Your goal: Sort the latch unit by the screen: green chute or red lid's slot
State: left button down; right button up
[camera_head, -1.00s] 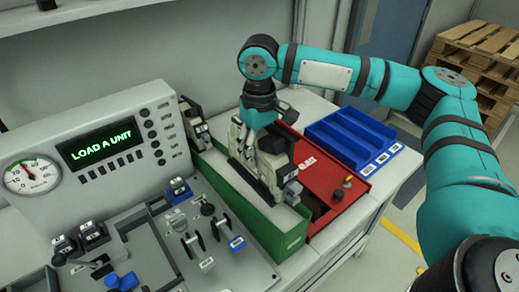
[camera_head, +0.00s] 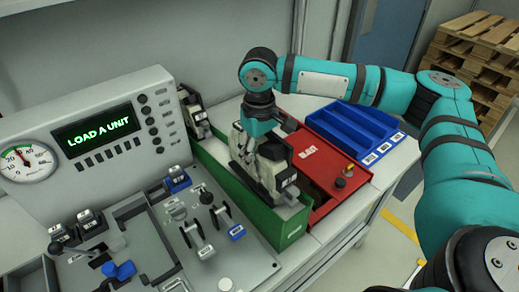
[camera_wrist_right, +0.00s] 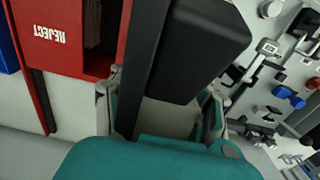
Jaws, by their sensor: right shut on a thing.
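My right gripper (camera_head: 249,153) is shut on the latch unit (camera_head: 272,170), a cream and black block. It holds the unit at the green chute (camera_head: 292,226), partly within its walls in the head view; whether the unit touches the floor is hidden. In the right wrist view the unit (camera_wrist_right: 195,45) shows as a dark block between the turquoise fingers. The red lid (camera_head: 325,158) lies just right of the chute, with its dark slot partly hidden; its REJECT label shows in the wrist view (camera_wrist_right: 50,33). The screen (camera_head: 98,135) reads LOAD A UNIT. My left gripper is out of view.
Another cream and black unit (camera_head: 195,118) stands at the chute's far end. A blue divided tray (camera_head: 350,131) is right of the red lid. A grey fixture panel with levers (camera_head: 207,228) fills the front left. Pallets (camera_head: 475,50) stand at the back right.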

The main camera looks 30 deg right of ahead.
jog(key=o, duration=1.5)
jog(key=shift+o, duration=0.2)
notch_tip(320, 180, up, 12)
jog(key=shift+r, duration=0.1)
dwell(0.7)
